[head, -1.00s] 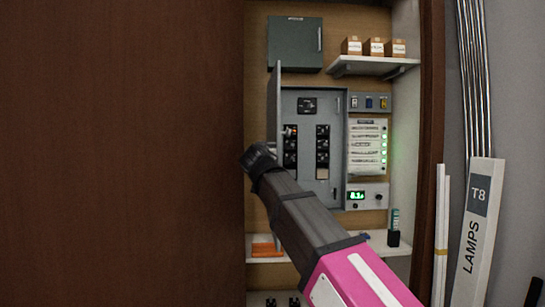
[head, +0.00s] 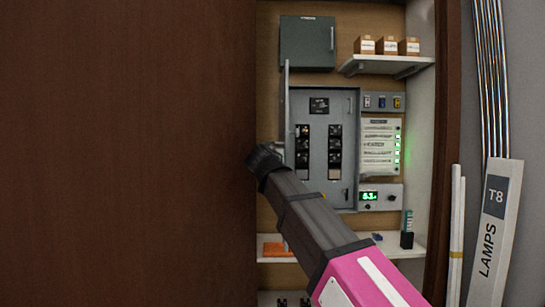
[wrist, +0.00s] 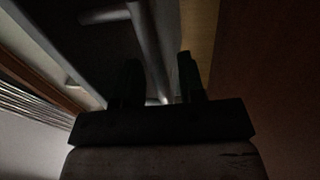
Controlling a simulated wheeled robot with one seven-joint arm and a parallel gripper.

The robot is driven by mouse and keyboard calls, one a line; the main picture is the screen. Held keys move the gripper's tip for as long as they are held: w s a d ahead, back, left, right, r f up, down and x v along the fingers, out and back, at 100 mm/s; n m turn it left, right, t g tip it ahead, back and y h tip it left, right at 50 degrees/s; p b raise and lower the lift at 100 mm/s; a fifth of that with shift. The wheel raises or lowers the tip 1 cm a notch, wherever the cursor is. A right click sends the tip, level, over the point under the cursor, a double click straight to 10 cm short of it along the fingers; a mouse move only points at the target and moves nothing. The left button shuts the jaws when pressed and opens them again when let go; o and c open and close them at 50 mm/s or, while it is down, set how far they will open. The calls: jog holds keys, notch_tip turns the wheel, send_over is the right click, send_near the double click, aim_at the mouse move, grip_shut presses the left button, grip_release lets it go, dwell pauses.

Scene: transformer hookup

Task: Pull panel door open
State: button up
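The panel door (head: 286,100) is grey and stands swung out from the left side of the grey breaker panel (head: 347,110), seen nearly edge-on in the head view. Breakers show inside the panel. My gripper (head: 262,157) is at the lower part of the door, and its fingers are hard to make out there. In the dark wrist view, the two fingers of my gripper (wrist: 160,85) are apart. A bar handle (wrist: 146,40) on the grey door face (wrist: 95,45) runs down into the gap between them. Whether they touch it cannot be told.
A large brown panel (head: 125,150) fills the left, close to my gripper. A shelf (head: 385,66) with small boxes is at upper right, and a lower shelf (head: 340,249) runs below the panel. A lamp box (head: 490,225) leans at the right.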

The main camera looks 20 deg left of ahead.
jog(key=v, duration=1)
jog(key=shift+s, duration=0.4)
